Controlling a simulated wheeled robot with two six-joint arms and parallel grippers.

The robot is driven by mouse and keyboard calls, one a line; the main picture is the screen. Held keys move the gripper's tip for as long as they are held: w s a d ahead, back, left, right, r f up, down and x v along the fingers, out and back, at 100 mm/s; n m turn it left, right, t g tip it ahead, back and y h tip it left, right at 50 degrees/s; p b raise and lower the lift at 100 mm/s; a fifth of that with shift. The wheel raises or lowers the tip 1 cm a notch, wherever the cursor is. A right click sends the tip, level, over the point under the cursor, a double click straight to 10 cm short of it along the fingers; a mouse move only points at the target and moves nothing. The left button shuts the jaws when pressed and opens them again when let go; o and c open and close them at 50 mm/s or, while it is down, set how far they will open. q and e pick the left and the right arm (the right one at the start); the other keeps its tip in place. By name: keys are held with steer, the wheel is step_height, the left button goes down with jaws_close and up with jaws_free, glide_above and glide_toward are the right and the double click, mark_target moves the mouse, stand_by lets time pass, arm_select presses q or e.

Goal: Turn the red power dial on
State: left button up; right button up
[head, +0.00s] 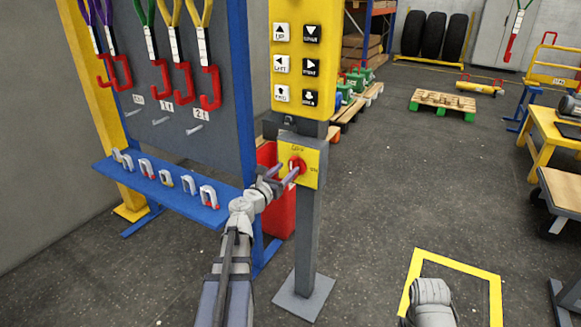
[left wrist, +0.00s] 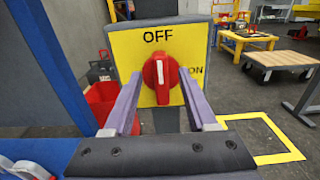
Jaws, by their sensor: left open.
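The red power dial (head: 298,164) sits on a yellow plate (head: 312,180) on a grey post, below the yellow button panel. In the left wrist view, the dial (left wrist: 161,80) has its grip upright, pointing at the word OFF above it. The word ON is on the plate to its right, partly hidden by a finger. My left gripper (head: 281,174) is open in front of the plate. In the left wrist view, its two purple fingers (left wrist: 160,82) stand either side of the dial, with gaps visible. I cannot tell whether they touch it.
The button panel (head: 297,62) is above the plate. A blue rack (head: 165,187) with shackles and hanging slings stands to the left. A red bin (head: 278,207) is behind the post. A yellow floor square (head: 458,263) lies right; the floor between is clear.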

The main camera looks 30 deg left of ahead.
mark_target(291, 165)
arm_select(q)
steer(key=w, duration=0.3)
steer(key=shift+w, duration=0.15)
jaws_close()
stand_by(0.3)
